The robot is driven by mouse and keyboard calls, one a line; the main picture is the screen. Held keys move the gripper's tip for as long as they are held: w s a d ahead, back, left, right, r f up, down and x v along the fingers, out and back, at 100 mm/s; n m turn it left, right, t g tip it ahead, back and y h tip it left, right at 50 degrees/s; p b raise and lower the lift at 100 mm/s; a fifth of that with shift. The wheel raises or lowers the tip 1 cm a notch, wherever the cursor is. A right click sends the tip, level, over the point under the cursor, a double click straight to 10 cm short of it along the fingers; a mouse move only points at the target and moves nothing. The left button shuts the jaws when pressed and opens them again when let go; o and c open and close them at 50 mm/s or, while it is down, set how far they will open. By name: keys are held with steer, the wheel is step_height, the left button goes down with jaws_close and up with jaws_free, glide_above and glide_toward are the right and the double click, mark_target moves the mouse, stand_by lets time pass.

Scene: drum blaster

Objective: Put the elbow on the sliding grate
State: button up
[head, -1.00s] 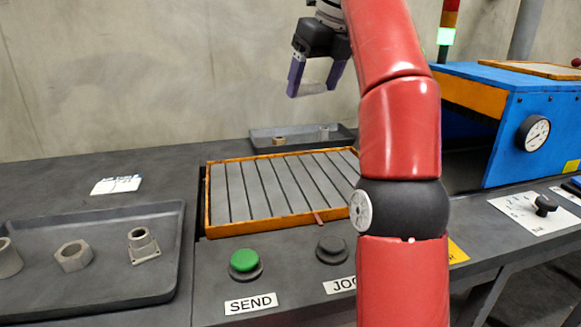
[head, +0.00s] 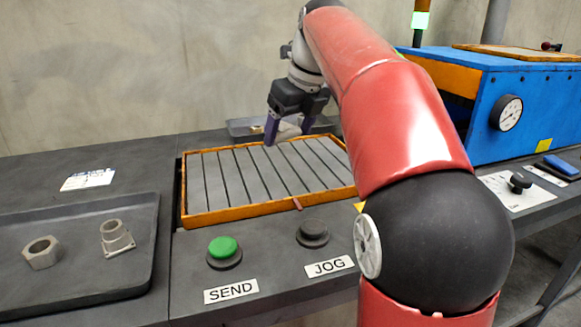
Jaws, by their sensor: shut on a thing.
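The sliding grate (head: 225,170) is a slatted grey panel in an orange frame, set in the bench. My gripper (head: 290,131) points down over the back part of the grate, with purple fingers. The fingers are shut on a small pale part, which I take to be the elbow (head: 289,131). Its shape is mostly hidden and too small to make out. I cannot tell whether it touches the slats.
A dark tray (head: 60,290) at the left holds a hex nut (head: 41,252) and a flanged fitting (head: 116,238). A green SEND button (head: 223,248) and a dark JOG button (head: 313,233) are in front of the grate. A blue machine (head: 470,95) stands at the right.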

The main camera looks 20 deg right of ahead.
mark_target(286, 173)
steer(key=shift+f+b, duration=0.7)
steer(key=shift+f, duration=2.9)
steer(key=shift+f, duration=0.15)
steer(key=o, duration=1)
steer(key=p+v, duration=0.2)
steer(key=v, duration=1)
steer(key=shift+p, duration=0.3)
